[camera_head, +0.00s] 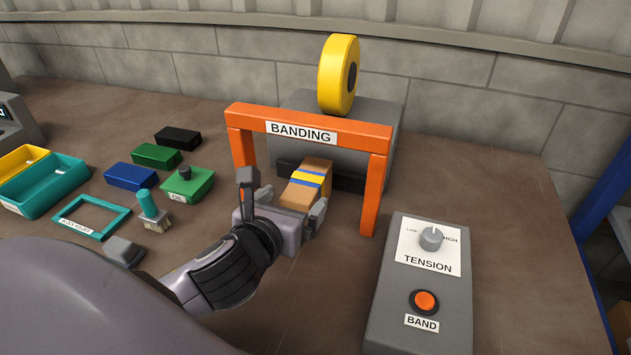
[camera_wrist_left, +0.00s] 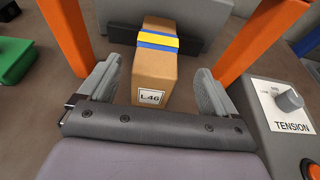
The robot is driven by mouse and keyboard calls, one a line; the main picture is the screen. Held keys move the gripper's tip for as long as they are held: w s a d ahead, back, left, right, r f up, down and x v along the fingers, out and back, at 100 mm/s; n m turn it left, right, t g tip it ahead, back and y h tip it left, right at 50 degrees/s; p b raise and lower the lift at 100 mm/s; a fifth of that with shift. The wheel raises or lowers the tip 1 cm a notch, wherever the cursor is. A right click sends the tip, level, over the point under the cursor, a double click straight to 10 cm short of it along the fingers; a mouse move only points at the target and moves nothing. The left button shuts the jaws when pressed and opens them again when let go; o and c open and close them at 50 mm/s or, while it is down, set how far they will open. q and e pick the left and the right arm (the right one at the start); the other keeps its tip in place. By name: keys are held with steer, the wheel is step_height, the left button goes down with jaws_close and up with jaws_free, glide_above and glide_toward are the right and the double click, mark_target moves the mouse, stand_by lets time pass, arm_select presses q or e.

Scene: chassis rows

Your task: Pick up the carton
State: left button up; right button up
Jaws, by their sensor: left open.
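The carton (camera_head: 303,192) is a small brown box with blue and yellow bands across its top. It stands on the table under the orange frame labelled BANDING (camera_head: 312,131). My left gripper (camera_head: 284,198) reaches in from the near side. Its two fingers are apart, one on each side of the carton's near end, with visible gaps in the left wrist view (camera_wrist_left: 155,92). My right gripper is not in view.
The frame's orange posts stand left and right of the carton, with a grey machine (camera_head: 376,115) and yellow reel (camera_head: 338,74) behind. A TENSION control box (camera_head: 421,290) stands at right. Coloured blocks, a green OIL box (camera_head: 187,184) and teal trays (camera_head: 47,187) lie at left.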

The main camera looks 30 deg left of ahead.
mark_target(303, 186)
arm_select(q)
steer(key=shift+x, duration=3.6)
steer(key=shift+a, duration=0.2)
steer(key=shift+s, duration=0.1)
steer(key=c, duration=1)
steer(key=shift+r, duration=0.1)
steer(key=c, duration=0.4)
